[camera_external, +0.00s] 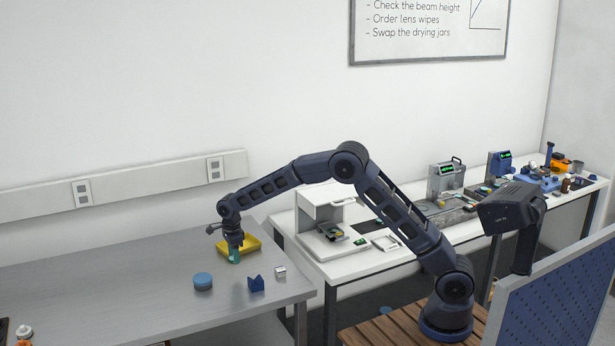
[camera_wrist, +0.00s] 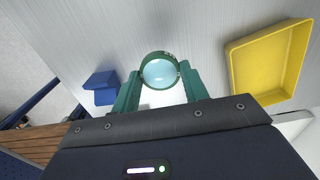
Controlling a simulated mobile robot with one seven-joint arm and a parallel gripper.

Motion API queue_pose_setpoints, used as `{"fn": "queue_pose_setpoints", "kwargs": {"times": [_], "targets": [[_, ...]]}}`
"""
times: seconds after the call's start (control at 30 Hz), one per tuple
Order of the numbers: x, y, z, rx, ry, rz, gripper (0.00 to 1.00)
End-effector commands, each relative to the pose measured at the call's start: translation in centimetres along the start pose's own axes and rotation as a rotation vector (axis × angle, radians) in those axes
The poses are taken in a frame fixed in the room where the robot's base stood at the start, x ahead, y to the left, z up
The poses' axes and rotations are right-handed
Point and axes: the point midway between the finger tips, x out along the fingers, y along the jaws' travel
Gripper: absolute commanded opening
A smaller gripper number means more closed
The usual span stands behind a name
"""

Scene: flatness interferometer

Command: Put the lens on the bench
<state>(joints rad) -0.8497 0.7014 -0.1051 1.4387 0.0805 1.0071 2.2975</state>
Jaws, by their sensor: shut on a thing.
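The lens (camera_wrist: 160,73) is a round pale glass disc in a green ring mount. It sits between the green fingers of my gripper (camera_wrist: 160,90), which is shut on it. In the external view my gripper (camera_external: 235,254) points down over the grey metal bench (camera_external: 130,275), just in front of the yellow tray. The lens is too small there to tell whether it touches the bench top. The wrist view shows the bench surface (camera_wrist: 205,25) behind the lens.
A yellow tray (camera_external: 252,242) lies beside my gripper; it also shows in the wrist view (camera_wrist: 237,75). A blue round puck (camera_external: 203,281), a blue notched block (camera_external: 256,284) and a small white block (camera_external: 280,271) stand nearby. The bench's left part is mostly clear.

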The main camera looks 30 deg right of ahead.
Motion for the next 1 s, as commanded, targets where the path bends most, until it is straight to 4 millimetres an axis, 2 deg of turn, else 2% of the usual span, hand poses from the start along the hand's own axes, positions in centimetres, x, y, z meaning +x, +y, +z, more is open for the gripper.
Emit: {"fn": "queue_pose_setpoints", "kwargs": {"times": [0.1,0.37,0.6,1.0], "targets": [[1.6,0.0,0.0,0.000,0.000,0.000,0.21],[3.1,0.0,0.0,0.000,0.000,-0.001,0.21],[6.1,0.0,0.0,0.000,0.001,0.000,0.21],[6.6,0.0,0.0,0.000,-0.001,-0.001,0.21]]}}
